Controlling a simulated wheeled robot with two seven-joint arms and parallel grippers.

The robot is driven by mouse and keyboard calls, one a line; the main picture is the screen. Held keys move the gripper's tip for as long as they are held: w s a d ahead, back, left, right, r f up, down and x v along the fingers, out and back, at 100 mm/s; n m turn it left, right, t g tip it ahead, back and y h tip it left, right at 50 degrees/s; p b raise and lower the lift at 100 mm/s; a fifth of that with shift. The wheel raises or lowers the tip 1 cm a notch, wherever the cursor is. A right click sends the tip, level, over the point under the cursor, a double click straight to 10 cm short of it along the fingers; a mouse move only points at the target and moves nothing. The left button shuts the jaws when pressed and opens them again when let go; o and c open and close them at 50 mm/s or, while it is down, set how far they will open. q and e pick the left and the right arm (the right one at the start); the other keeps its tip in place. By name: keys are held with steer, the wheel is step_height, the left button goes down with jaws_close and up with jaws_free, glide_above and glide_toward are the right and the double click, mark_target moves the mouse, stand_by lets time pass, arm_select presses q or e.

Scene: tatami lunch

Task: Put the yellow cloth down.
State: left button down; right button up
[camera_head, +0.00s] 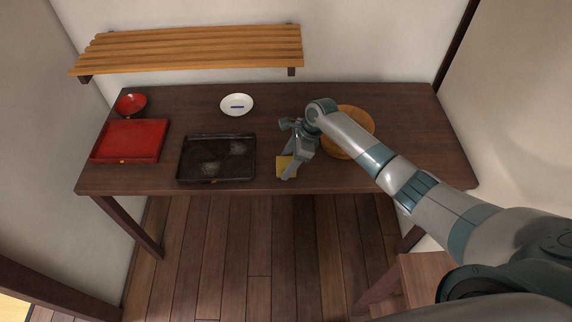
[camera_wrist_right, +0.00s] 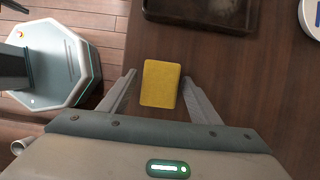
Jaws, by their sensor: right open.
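The yellow cloth (camera_head: 284,168) is a small folded rectangle at the table's front edge, just right of the black tray. In the right wrist view the cloth (camera_wrist_right: 160,84) lies flat on the dark wood between the two open fingers, with a gap on each side. My right gripper (camera_head: 286,168) is open above the cloth and hides part of it in the head view. The right wrist view also shows its fingers (camera_wrist_right: 160,92). Whether the fingertips touch the table I cannot tell. My left gripper is not in view.
The black tray (camera_head: 217,177) with pale smudges lies left of the cloth. A red tray (camera_head: 128,158), a red bowl (camera_head: 131,104) and a white plate (camera_head: 237,104) are farther left and back. A wooden bowl (camera_head: 361,118) stands right, partly behind my arm. A slatted shelf (camera_head: 190,48) hangs above.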

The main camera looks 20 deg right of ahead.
steer(key=b+v, duration=0.1)
steer(key=v, duration=1)
steer(key=shift+s+f, duration=0.15)
stand_by(0.4)
